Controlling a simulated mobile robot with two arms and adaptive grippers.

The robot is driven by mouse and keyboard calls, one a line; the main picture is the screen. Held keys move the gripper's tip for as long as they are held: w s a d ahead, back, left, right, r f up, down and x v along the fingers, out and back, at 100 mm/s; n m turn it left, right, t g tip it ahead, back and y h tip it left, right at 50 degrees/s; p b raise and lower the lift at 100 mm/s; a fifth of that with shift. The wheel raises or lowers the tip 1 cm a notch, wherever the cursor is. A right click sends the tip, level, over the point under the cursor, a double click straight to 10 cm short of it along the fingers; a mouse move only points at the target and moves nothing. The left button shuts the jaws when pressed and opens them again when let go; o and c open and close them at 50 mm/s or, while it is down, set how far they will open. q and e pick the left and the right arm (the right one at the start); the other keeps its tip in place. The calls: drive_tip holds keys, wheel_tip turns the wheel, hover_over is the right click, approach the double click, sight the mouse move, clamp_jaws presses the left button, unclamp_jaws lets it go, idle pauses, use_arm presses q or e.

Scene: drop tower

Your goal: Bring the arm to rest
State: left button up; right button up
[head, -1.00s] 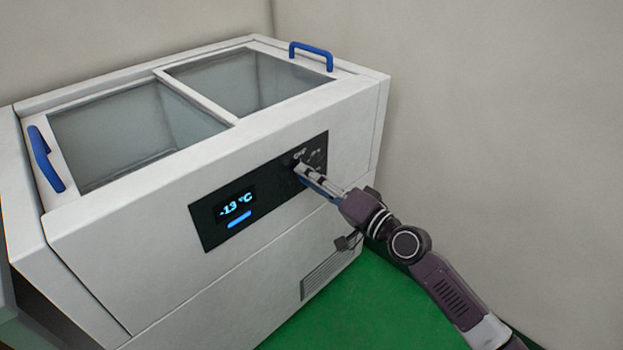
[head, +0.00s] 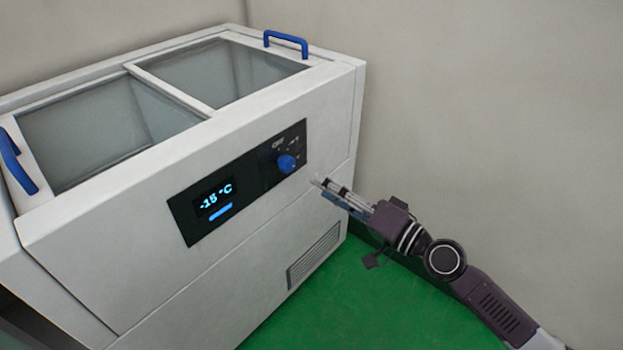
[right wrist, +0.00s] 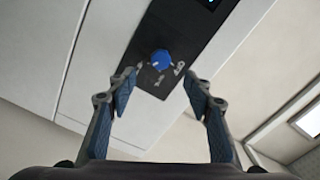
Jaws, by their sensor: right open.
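My right gripper (head: 318,182) is open and empty in the head view, in front of the freezer and a little right of the blue knob (head: 286,164), apart from it. In the right wrist view the two fingers of my right gripper (right wrist: 160,90) are spread wide, and the blue knob (right wrist: 161,59) shows beyond and between them. The knob sits on the dark control panel (head: 240,180). The display (head: 215,199) on that panel reads -15 °C. My left gripper is not in view.
The white chest freezer (head: 120,260) has glass lids (head: 100,125) and blue handles (head: 286,43). A vent grille (head: 314,256) is low on its front. Green floor (head: 330,310) lies in front, and a bare wall (head: 480,110) stands at the right.

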drive_tip(key=shift+s+d, duration=0.45)
